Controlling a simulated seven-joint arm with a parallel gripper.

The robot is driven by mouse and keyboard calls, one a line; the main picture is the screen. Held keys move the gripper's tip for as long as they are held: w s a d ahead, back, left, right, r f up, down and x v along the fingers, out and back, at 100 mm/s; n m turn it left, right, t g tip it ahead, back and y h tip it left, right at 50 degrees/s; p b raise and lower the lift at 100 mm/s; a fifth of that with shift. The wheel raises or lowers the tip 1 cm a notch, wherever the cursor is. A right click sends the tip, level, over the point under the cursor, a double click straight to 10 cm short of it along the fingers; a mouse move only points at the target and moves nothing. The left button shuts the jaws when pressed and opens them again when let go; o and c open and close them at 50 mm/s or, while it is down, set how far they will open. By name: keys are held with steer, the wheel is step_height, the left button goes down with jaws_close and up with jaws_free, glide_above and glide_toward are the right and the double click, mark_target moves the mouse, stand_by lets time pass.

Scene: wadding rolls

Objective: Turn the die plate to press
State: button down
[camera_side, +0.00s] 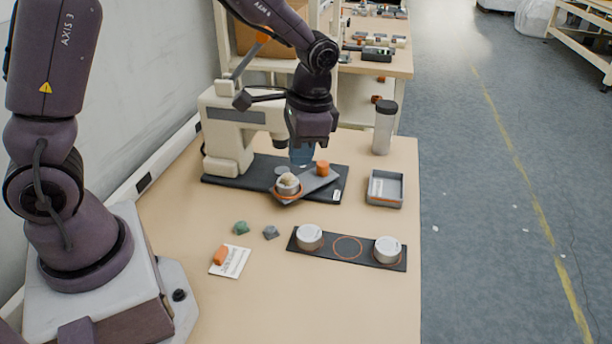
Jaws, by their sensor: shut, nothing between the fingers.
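The die plate (309,187) is a grey bar lying at a slant on the black base (240,170) of the white press (232,125). An orange knob (322,168) stands at its far right end. At its near left end, a round cup with an orange rim holds a pale wad (288,182). My gripper (302,160) is above the base, just behind the plate and left of the knob. It is shut and empty, and appears apart from the knob. My wrist hides part of the press head.
A black tray (348,260) holds two white round pots, with an empty orange ring between. A grey open box (385,189) and a clear jar (384,128) stand right. Green and grey lumps and a card with an orange lump (220,255) lie at front left.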

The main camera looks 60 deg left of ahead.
mark_target(305, 178)
steer(key=w+f+n+y, duration=0.2)
steer(key=w+f+n, duration=0.2)
steer(key=n, duration=0.8)
steer(key=w+f+n+y, duration=0.1)
steer(key=w+f+n, duration=0.35)
steer(key=n, duration=0.65)
steer(key=shift+t, duration=0.3)
steer(key=x, duration=0.4)
steer(key=a+x, duration=0.1)
steer(key=x, duration=0.4)
steer(key=shift+r, duration=0.2)
steer(key=a, duration=0.1)
steer(key=a+f, duration=0.1)
steer(key=a, duration=0.1)
steer(key=shift+s+a, duration=0.25)
steer(key=shift+a, duration=0.45)
